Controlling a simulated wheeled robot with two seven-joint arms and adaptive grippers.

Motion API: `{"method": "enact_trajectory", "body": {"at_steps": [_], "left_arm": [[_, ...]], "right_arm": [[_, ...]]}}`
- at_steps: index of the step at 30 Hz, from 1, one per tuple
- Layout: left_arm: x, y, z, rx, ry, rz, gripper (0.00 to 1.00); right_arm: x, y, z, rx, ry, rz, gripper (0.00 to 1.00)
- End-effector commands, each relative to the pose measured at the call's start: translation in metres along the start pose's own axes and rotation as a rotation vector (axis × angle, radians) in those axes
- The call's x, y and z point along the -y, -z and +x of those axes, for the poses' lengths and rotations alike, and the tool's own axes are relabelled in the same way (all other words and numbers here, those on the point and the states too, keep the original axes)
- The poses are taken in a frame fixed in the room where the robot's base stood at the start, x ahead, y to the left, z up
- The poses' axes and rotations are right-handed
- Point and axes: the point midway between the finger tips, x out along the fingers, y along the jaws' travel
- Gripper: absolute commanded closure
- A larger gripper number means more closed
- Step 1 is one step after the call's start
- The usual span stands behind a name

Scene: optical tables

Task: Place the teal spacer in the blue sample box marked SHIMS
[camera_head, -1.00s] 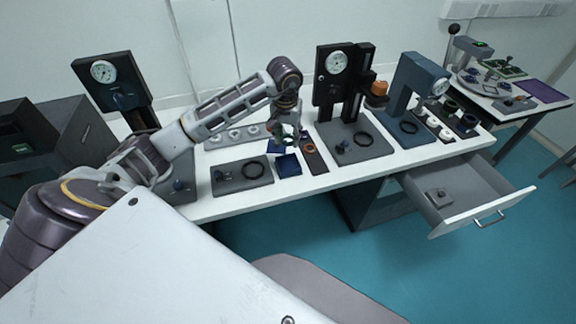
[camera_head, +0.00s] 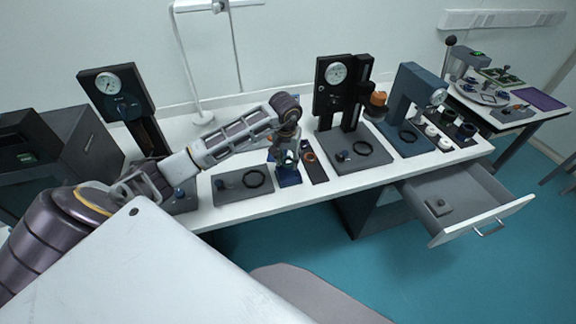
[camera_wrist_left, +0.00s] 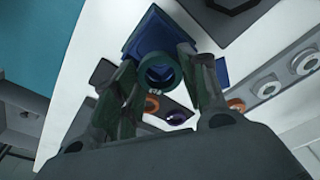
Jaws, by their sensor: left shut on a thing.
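My left gripper (camera_head: 287,160) is over a blue box (camera_head: 290,180) near the front edge of the white table. In the left wrist view the two fingers (camera_wrist_left: 163,85) are shut on the teal spacer (camera_wrist_left: 160,72), a ring seen with its opening towards the camera. The blue box (camera_wrist_left: 145,30) shows behind and around the spacer; I cannot tell whether the spacer is above its rim or inside it. No SHIMS marking is legible. In the head view the gripper hides the spacer and part of the box. My right gripper is not in view.
A dark tray with an orange ring (camera_head: 309,157) lies just right of the box. A grey plate with a black ring (camera_head: 255,178) lies to the left. Gauge stands (camera_head: 335,75) rise behind. An open drawer (camera_head: 470,200) juts out at the right.

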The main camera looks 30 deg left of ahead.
Motion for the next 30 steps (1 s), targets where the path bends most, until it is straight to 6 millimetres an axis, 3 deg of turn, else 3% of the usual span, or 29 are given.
{"method": "enact_trajectory", "body": {"at_steps": [7, 17, 30], "left_arm": [[0.000, -0.001, 0.006, 0.001, 0.001, 0.000, 0.77], [0.000, -0.005, 0.035, 0.001, 0.001, 0.000, 0.77], [0.001, -0.005, 0.039, -0.001, 0.002, 0.001, 0.77]], "right_arm": [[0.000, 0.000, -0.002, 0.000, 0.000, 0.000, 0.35], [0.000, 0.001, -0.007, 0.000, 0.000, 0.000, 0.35], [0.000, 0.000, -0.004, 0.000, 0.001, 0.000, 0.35]]}}
